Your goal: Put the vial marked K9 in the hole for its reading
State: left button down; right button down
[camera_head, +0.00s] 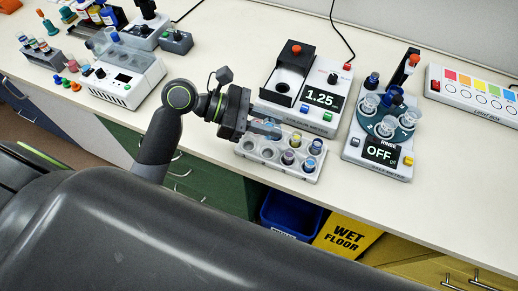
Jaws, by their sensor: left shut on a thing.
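My left gripper (262,127) is over the back left part of the white vial rack (246,153). It is shut on what looks like a clear, bluish vial, mostly hidden by the fingers. The rack has empty holes at left and several capped vials at right, among them a dark-capped vial (288,157), a blue-capped vial (315,147) and a yellow-capped vial (295,140). No K9 mark can be read. Behind the rack, a meter (262,97) with its dark lid up shows 1.25. My right gripper is not in view.
A rinse device (353,152) showing OFF stands right of the rack. A light box (480,118) with coloured squares and round marks lies at far right. A white machine (120,95) and small bottles stand at left. Bare bench lies right of the rinse device.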

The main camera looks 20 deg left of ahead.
pick_arm(q)
jog(key=f, duration=0.5)
jog(key=shift+w, duration=0.2)
notch_tip(320, 180, down, 4)
jog(key=shift+f, duration=0.1)
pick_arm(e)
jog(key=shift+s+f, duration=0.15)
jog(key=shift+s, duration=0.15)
pick_arm(q)
jog(key=shift+f, duration=0.2)
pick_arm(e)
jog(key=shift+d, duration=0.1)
pick_arm(q)
jog(key=c, duration=1.3)
grip_release()
jog(key=shift+f, duration=0.1)
jog(key=shift+o, duration=0.2)
